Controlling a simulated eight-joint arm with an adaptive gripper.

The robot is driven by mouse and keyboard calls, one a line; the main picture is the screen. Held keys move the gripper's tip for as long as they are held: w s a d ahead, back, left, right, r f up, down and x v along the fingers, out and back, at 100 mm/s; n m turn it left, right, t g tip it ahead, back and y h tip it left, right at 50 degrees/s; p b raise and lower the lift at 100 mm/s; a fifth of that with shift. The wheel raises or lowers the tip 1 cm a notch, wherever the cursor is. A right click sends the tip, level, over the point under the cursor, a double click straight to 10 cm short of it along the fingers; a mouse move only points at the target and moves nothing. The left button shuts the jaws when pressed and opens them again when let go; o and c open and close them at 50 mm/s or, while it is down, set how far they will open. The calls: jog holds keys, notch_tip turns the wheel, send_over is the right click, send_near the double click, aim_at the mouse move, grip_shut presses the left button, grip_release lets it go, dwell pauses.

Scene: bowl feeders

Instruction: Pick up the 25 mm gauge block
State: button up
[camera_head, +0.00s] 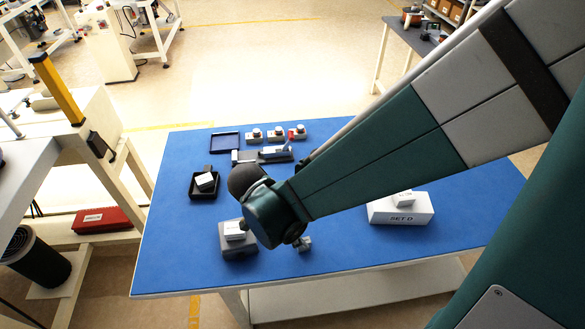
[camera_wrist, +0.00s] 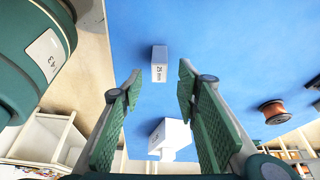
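The 25 mm gauge block (camera_wrist: 159,63) is a small grey-white block with "25 mm" printed on its face. In the wrist view it sits on the blue mat, above the gap between the fingertips. My gripper (camera_wrist: 160,80) is open, its two green ribbed fingers well apart with nothing between them. The block appears beyond the fingertips and untouched. In the head view my arm and wrist cover much of the mat's middle, and I cannot make out the fingers or clearly identify this block there.
A white "SET D" box (camera_head: 400,213) stands right of my wrist. A black tray (camera_head: 194,193), blue tray (camera_head: 239,141) and small devices lie farther back. A copper spool (camera_wrist: 274,113) shows in the wrist view.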

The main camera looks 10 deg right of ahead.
jog(key=shift+f, duration=0.1)
jog(key=shift+b+x, duration=0.95)
jog(key=shift+x, duration=1.55)
jog(key=shift+s, duration=0.1)
jog(key=shift+c, duration=0.3)
jog(key=c, duration=0.9)
